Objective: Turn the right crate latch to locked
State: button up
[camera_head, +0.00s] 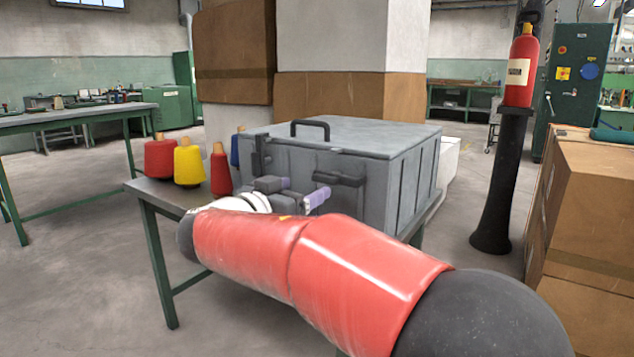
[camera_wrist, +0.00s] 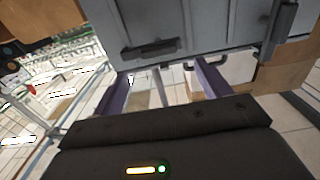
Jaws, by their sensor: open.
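The grey crate (camera_head: 410,175) stands on a green-legged table, lid closed. Its right latch (camera_head: 338,178) is a dark bar lying roughly level on the front face. The left latch (camera_head: 259,157) stands upright. My gripper (camera_head: 303,191) is in front of the crate face, its purple fingers apart, lower left of the right latch. The upright latch (camera_wrist: 283,25) is at the right there. I cannot tell the exact gap to the crate.
Red and yellow thread cones (camera_head: 188,163) stand on the table (camera_head: 150,190) left of the crate. The lid carries a dark handle (camera_head: 310,128). Cardboard boxes (camera_head: 590,215) and a black post with a red extinguisher (camera_head: 520,70) stand at the right. Floor at the left is open.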

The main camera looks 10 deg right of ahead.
aim_at(322, 179)
jog(key=p+x, duration=0.1)
jog(key=x, duration=0.5)
jog(key=shift+w+d+f, duration=0.1)
jog(key=shift+d, duration=0.1)
jog(key=shift+c, duration=0.2)
jog(key=c, duration=1.4)
jog(key=shift+o, duration=0.2)
